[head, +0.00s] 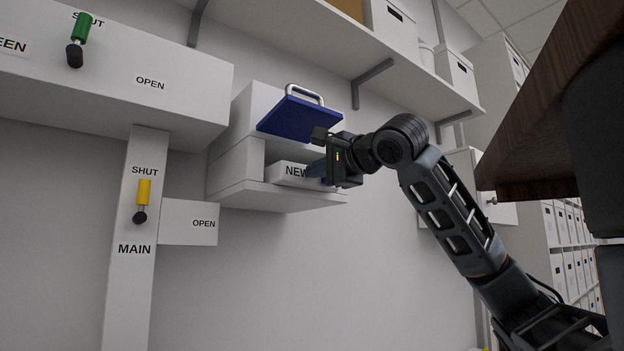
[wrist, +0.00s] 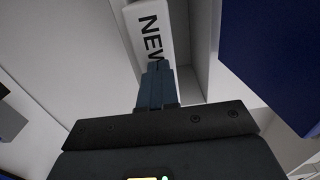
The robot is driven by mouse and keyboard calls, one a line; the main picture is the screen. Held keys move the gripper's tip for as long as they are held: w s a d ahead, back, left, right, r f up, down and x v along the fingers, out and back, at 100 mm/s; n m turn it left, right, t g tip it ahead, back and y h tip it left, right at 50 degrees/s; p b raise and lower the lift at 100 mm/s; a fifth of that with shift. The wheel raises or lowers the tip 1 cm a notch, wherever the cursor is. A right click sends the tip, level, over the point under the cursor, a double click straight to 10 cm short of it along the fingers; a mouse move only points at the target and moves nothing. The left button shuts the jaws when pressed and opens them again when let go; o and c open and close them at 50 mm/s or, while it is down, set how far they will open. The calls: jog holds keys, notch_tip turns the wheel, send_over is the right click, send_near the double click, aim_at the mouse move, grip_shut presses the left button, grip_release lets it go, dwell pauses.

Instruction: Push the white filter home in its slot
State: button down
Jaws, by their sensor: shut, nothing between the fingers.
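The white filter (head: 287,173), marked "NEW", sits in the open slot of a white wall housing (head: 236,163), with its labelled front face showing. It also shows in the wrist view (wrist: 149,22) at the top centre. A blue flap (head: 298,119) with a pale handle is swung up above the slot. My gripper (head: 318,169) is shut and empty at the right part of the filter's front. In the wrist view its closed fingertips (wrist: 158,66) overlap the lower end of the label. I cannot tell whether they touch the filter.
A green-handled lever (head: 79,40) and a yellow-handled lever (head: 143,200) are on white panels at the left, marked SHUT and OPEN. A shelf (head: 330,35) runs above the housing. A brown wooden edge (head: 545,110) hangs at the right. The wall below the housing is clear.

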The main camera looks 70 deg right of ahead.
aim_at(301, 187)
jog(key=shift+w, duration=0.1)
dwell(0.5)
jog(key=shift+x, duration=1.7)
jog(key=shift+p+x, duration=0.4)
jog(key=shift+x, duration=0.9)
jog(key=shift+f, duration=0.1)
